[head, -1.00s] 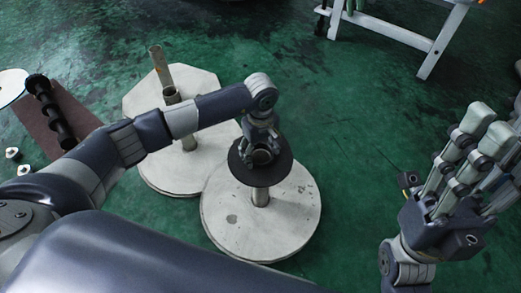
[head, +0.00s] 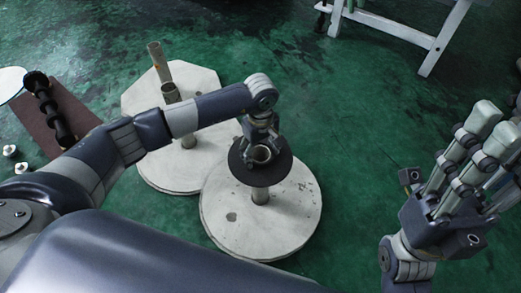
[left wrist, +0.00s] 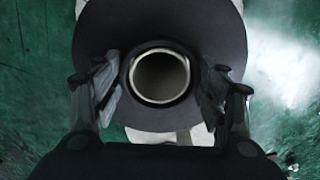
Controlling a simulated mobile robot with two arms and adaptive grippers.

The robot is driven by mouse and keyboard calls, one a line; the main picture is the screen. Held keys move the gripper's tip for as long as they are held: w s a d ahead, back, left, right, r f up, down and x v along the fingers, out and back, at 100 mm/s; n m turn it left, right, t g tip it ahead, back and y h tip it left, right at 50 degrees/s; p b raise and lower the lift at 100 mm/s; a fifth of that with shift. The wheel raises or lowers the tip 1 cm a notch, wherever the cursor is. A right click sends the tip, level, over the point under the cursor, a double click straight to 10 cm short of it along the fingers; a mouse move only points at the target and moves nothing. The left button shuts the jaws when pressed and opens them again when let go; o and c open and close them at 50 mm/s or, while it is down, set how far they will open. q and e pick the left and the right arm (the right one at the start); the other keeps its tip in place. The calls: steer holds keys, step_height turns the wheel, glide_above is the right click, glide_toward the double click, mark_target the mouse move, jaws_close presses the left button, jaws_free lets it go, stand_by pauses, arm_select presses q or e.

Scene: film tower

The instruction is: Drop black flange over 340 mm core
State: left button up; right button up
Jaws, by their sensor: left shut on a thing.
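The black flange (head: 262,179), a flat dark disc with a raised hub, is level above the round pale base (head: 290,222) in the head view. My left gripper (head: 262,149) is shut on its hub from above. A metal core (head: 261,197) stands upright on that base and shows below the disc. In the left wrist view, the flange (left wrist: 163,20) surrounds a pale tube rim (left wrist: 160,76), which sits centred inside the hub; the gripper fingers (left wrist: 163,88) are on either side. The flange appears to be around the core's top, above the base. My right gripper (head: 496,130) is at the right, away from these things.
A second pale base (head: 150,105) with upright tubes (head: 160,65) stands just behind on the left. A brown mat (head: 70,108) with dark spool-like parts (head: 45,105) lies at far left, near small metal pieces (head: 10,151). A white trestle (head: 440,45) stands at back right. Green floor is clear between.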

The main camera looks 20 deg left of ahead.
arm_select(q)
steer(key=shift+f, duration=0.4)
steer(key=shift+f+b, duration=0.2)
steer(key=shift+b, duration=0.25)
steer(key=o, duration=1.2)
step_height(320, 180, up, 12)
